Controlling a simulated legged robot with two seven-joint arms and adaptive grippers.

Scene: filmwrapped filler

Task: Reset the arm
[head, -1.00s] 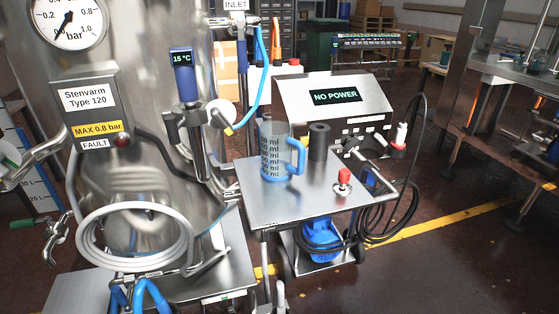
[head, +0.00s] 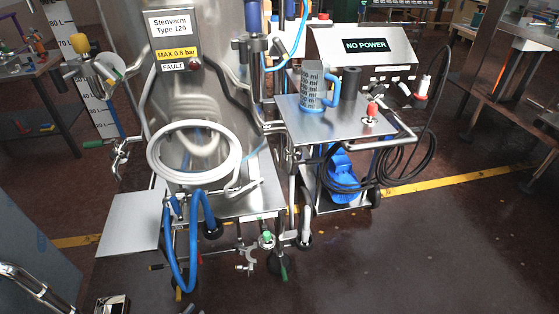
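Neither of my grippers shows in the head view, and I see no part of my arms that I can be sure of. Their pose and whether they are open or shut are hidden from me. The view faces a steel tank (head: 222,35) labelled "Stenvarm Type 120", with a yellow "MAX 0.8 bar" label and a red lamp beside the word FAULT.
A coiled white hose (head: 151,160) hangs on the tank's front, above a blue hose (head: 168,245). Right of it, a steel cart (head: 285,108) carries a measuring jug (head: 311,88) and a "NO POWER" unit (head: 330,38). The floor (head: 420,255) at lower right is clear.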

